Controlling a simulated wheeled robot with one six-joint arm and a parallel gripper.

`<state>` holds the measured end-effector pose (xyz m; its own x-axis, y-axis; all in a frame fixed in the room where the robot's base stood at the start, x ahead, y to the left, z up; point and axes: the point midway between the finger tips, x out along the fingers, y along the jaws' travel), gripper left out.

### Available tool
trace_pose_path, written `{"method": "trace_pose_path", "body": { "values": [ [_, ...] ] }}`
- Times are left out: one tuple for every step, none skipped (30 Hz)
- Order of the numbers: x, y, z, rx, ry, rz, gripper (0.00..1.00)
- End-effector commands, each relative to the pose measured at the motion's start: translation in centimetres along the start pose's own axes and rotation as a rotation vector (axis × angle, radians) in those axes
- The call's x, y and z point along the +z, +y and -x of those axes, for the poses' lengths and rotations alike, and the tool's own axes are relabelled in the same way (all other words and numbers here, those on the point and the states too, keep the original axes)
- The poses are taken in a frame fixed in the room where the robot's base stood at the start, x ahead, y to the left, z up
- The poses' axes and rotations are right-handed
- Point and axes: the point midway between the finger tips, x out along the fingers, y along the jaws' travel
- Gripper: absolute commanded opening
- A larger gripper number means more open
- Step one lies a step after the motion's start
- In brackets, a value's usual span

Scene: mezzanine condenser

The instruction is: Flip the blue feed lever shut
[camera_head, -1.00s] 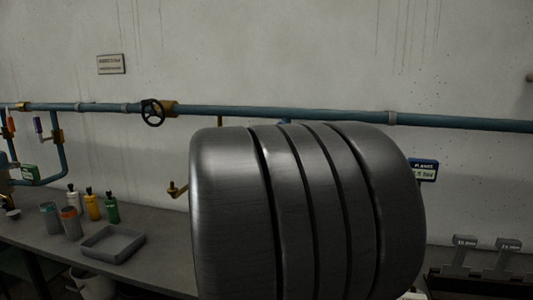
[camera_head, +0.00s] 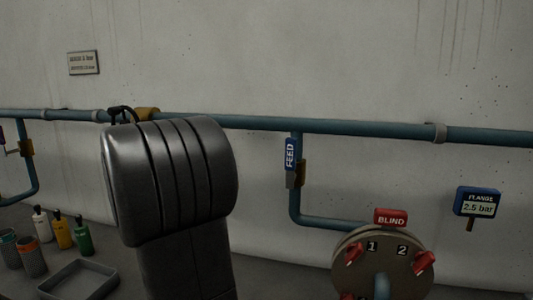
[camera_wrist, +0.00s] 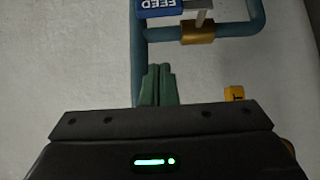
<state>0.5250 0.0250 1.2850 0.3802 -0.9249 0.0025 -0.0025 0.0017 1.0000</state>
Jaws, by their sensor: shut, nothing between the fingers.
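The blue feed lever (camera_head: 290,153) stands upright in the head view, alongside the vertical drop pipe, with its brass valve body (camera_head: 301,172) at its lower end. In the wrist view the lever (camera_wrist: 160,7) is cut off by the top edge, its FEED label upside down, parallel to the pipe run with the brass valve (camera_wrist: 197,32). My gripper (camera_wrist: 160,72) is shut and empty, its fingertips below the lever in the wrist view and apart from it. The gripper does not show in the head view.
A round flange (camera_head: 382,262) with red numbered clips and a red BLIND tag (camera_head: 391,217) sits below the lever. A blue gauge (camera_head: 478,203) reads 2.5 bar at right. Bottles and a grey tray (camera_head: 78,278) lie at left. My arm covers the middle left.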

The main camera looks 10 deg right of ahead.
Motion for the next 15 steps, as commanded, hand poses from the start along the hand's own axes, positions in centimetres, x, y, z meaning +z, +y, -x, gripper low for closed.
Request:
{"method": "trace_pose_path", "body": {
  "values": [
    [0.0,0.0,0.0,-0.001,0.0,0.0,0.0],
    [0.0,0.0,0.0,-0.001,0.0,0.001,0.0],
    [0.0,0.0,0.0,-0.001,0.0,0.001,0.0],
    [0.0,0.0,0.0,-0.001,-0.001,0.001,0.0],
    [0.0,0.0,-0.1,-0.001,-0.001,0.001,0.0],
    [0.1,0.0,-0.1,-0.002,-0.001,0.001,0.0],
    [0.1,0.0,-0.2,-0.002,-0.002,0.001,0.0],
    [0.1,0.0,-0.4,-0.002,-0.002,0.001,0.0],
    [0.1,0.0,-0.7,-0.001,-0.003,0.002,0.0],
    [0.1,0.0,-0.9,-0.001,-0.004,0.002,0.0],
    [0.1,0.1,-1.3,-0.001,-0.004,0.002,0.0],
    [0.1,0.1,-1.8,-0.002,-0.004,0.002,0.0],
    [0.1,0.1,-2.2,-0.001,-0.005,0.003,0.0],
    [0.2,0.1,-2.8,-0.002,-0.006,0.003,0.0],
    [0.1,0.1,-3.5,-0.002,-0.006,0.004,0.0]
  ]
}}
